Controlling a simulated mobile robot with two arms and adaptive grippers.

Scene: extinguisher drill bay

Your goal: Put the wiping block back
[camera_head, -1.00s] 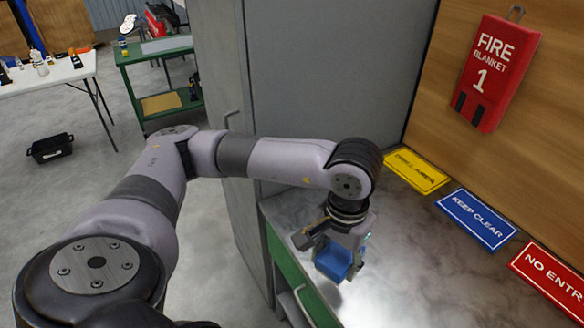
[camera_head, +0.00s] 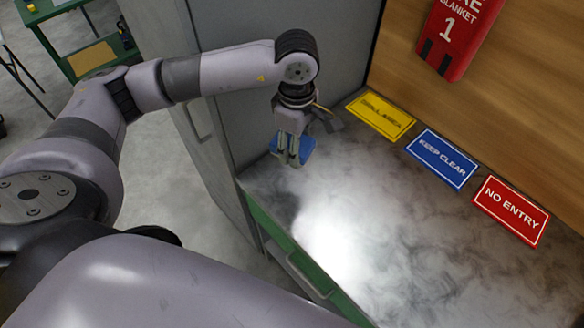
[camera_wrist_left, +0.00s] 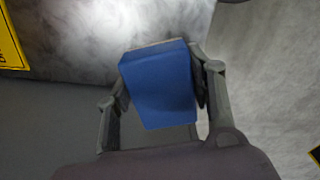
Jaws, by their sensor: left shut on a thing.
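The wiping block is blue and sits between the fingers of my left gripper (camera_head: 291,158). In the head view, parts of the block (camera_head: 306,150) show on both sides of the fingers. In the left wrist view the block (camera_wrist_left: 158,85) fills the space between the two fingers, with a thin pale layer along its far edge. My left gripper is shut on it and points down over the back left part of the marbled worktop (camera_head: 370,220). I cannot tell the exact gap to the surface. My right gripper is not in view.
Yellow (camera_head: 381,116), blue KEEP CLEAR (camera_head: 442,159) and red NO ENTRY (camera_head: 511,210) signs lie along the wooden back wall. A red fire blanket case (camera_head: 455,35) hangs above. A grey cabinet (camera_head: 225,110) borders the worktop's left. The worktop's middle is clear.

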